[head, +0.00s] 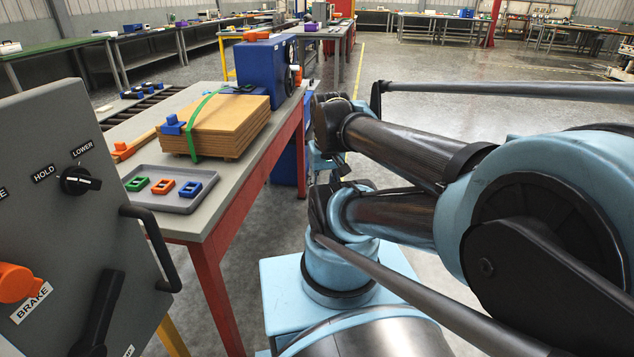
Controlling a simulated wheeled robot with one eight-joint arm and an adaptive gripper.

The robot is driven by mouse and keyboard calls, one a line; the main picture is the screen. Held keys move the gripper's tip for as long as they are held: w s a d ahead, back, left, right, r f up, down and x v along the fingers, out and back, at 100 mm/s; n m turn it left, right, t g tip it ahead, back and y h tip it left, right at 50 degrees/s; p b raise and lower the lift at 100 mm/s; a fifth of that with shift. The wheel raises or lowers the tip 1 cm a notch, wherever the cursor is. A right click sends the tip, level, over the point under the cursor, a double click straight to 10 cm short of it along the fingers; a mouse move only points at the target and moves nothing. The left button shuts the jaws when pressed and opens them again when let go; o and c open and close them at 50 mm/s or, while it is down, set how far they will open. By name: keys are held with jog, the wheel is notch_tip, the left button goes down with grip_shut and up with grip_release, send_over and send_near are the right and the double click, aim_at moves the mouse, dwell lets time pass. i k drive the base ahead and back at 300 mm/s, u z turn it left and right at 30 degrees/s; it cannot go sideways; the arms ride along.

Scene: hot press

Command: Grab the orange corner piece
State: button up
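An orange piece (163,187) with a hollow middle lies in a shallow grey tray (180,207) on the table at the left. It sits between a green piece (137,184) and a blue piece (191,190). Small gaps separate the three. My arm fills the right side of the view, well away from the tray. I cannot make out my gripper; its fingers are hidden or out of view. Nothing of mine touches the orange piece.
Behind the tray stands a stack of brown boards (225,125) with a green strap (190,139) and a blue corner piece (172,125). Another orange object (125,150) lies left of it. A grey control panel (75,220) with a handle stands in front at left.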

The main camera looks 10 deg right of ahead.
aim_at(125, 152)
jog(key=k, duration=0.5)
jog(key=u, duration=1.9)
jog(key=k, duration=1.15)
jog(key=z, duration=0.65)
jog(key=i, duration=1)
